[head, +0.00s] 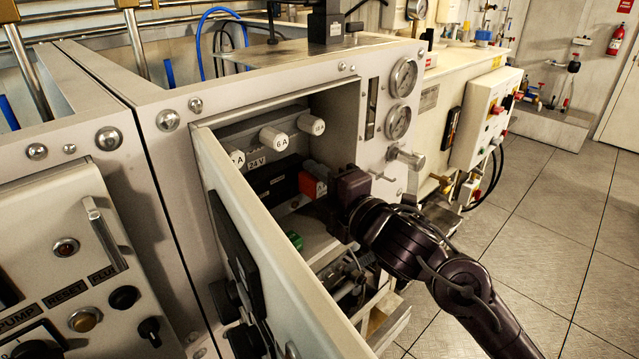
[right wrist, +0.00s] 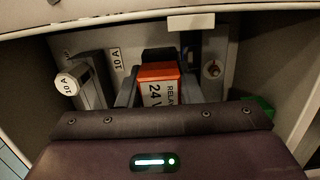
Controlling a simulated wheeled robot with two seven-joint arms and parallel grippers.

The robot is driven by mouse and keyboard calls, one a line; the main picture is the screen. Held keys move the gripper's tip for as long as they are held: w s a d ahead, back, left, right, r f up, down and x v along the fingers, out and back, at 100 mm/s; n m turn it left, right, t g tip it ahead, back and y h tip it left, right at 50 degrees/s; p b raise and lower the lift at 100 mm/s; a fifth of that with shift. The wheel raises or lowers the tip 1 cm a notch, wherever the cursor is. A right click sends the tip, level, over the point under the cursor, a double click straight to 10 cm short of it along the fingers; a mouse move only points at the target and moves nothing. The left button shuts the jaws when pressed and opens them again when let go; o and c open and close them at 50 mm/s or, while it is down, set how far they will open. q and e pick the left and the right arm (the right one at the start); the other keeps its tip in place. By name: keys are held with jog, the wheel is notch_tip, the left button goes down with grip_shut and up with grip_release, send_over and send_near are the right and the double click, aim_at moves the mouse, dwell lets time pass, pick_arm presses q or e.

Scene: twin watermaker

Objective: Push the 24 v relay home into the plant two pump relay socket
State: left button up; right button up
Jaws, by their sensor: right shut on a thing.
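The 24 V relay (head: 307,185) is a red-orange block inside the open cabinet in the head view. In the right wrist view the relay (right wrist: 158,88) shows its orange top and a white label reading "RELAY 24 V". My right gripper (head: 328,192) reaches into the cabinet and is shut on the relay; its grey fingers (right wrist: 158,95) lie on both sides of it in the wrist view. A black socket block (right wrist: 158,55) is just beyond the relay, mostly hidden by it. I cannot tell how deep the relay sits. My left gripper is not in view.
The open cabinet door (head: 262,250) stands left of my right arm. White fuse caps (head: 273,137) line the cabinet above the relay. A green block (head: 295,240) sits lower down. Gauges (head: 403,78) and a valve (head: 405,157) are on the panel to the right.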

aim_at(323, 188)
jog(key=shift+w+a, duration=0.3)
jog(key=shift+a, duration=0.05)
jog(key=o, duration=1)
jog(key=shift+o, duration=0.6)
jog(key=shift+w+a, duration=0.15)
jog(key=b+v, duration=0.2)
jog(key=v, duration=0.6)
jog(key=shift+w, duration=0.1)
